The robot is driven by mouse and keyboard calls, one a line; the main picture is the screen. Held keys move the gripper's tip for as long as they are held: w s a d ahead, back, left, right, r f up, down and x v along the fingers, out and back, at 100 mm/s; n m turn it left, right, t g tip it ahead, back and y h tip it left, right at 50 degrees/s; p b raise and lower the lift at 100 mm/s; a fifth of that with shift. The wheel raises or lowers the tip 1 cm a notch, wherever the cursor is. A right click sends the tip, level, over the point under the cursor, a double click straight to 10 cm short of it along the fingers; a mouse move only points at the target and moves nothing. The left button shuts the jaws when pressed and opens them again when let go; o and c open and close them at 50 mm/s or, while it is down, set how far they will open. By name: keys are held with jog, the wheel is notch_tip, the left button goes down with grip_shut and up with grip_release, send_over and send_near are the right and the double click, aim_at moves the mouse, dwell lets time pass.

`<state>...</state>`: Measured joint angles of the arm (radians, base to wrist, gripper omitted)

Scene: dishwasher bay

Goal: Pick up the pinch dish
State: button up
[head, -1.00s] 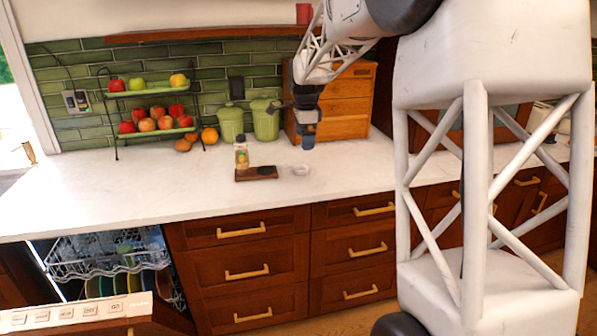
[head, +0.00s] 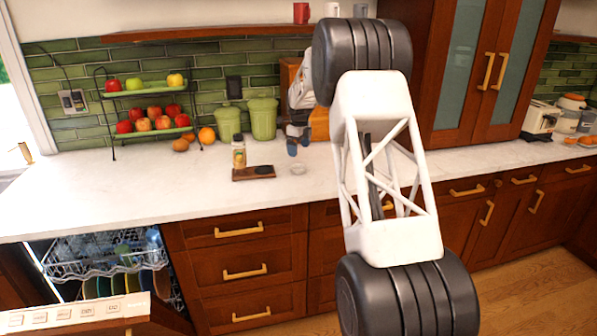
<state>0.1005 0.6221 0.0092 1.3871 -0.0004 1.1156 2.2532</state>
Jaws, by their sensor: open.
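The pinch dish (head: 298,168) looks like a small, pale, round dish on the white counter, just right of a dark wooden board. My gripper (head: 298,147) is open above the counter, over and slightly behind the dish as seen in the head view. Its blue-tipped fingers point down and appear apart from the dish. My arm hides part of the counter to the right.
The dark board (head: 243,175) carries a small jar (head: 239,154) and a dark round item. Green canisters (head: 262,118), a wooden box (head: 319,125) and a fruit rack (head: 150,124) stand behind. The counter's left part is clear. An open dishwasher (head: 100,262) is below left.

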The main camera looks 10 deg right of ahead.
aim_at(299, 166)
jog(key=shift+w+d+f+m, duration=0.25)
jog(key=shift+w+f+m, duration=0.25)
jog(key=shift+w+f, duration=0.5)
jog(key=shift+f, duration=0.1)
jog(key=shift+f, duration=1.2)
jog(key=shift+f, duration=0.1)
jog(key=shift+a+f, duration=0.1)
jog(key=shift+f, duration=2.4)
jog(key=shift+c, duration=0.2)
jog(key=c, duration=1)
